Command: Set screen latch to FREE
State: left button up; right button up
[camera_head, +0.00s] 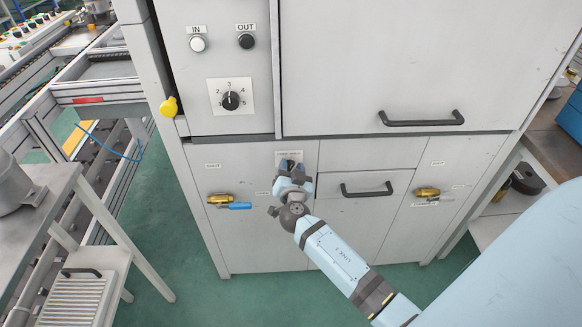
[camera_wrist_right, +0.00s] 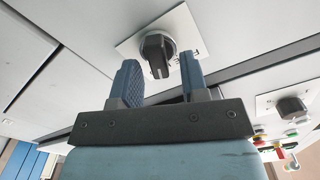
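The screen latch is a black rotary knob (camera_wrist_right: 158,52) on a white label plate (camera_wrist_right: 138,42) on the grey cabinet front. In the right wrist view its grip bar points down, towards my gripper. Lettering on the plate is partly hidden by a finger; I cannot read the setting surely. In the head view the plate (camera_head: 288,154) shows just above my right gripper (camera_head: 292,169), which covers part of the knob. My right gripper (camera_wrist_right: 159,68) is open, with one finger on each side of the knob and visible gaps. My left gripper is not in view.
The grey cabinet has a numbered dial (camera_head: 231,100), IN button (camera_head: 198,44) and OUT button (camera_head: 247,41). A conveyor frame (camera_head: 100,90) stands at left.

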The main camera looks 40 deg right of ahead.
grip_shut()
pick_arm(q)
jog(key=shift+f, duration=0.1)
pick_arm(e)
jog(key=shift+f+n+b, duration=0.1)
jog(key=shift+n+b, duration=0.8)
jog(key=shift+b, duration=0.1)
jog(key=n+b, duration=0.2)
jog(key=n, duration=0.1)
jog(key=shift+w+a, duration=0.15)
jog(key=shift+n, duration=1.2)
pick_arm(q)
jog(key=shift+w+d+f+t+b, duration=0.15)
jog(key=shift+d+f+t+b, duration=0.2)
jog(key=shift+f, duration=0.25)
pick_arm(e)
jog(key=shift+w+a+r+n, duration=0.1)
jog(key=shift+r+n, duration=0.1)
jog(key=shift+n, duration=0.6)
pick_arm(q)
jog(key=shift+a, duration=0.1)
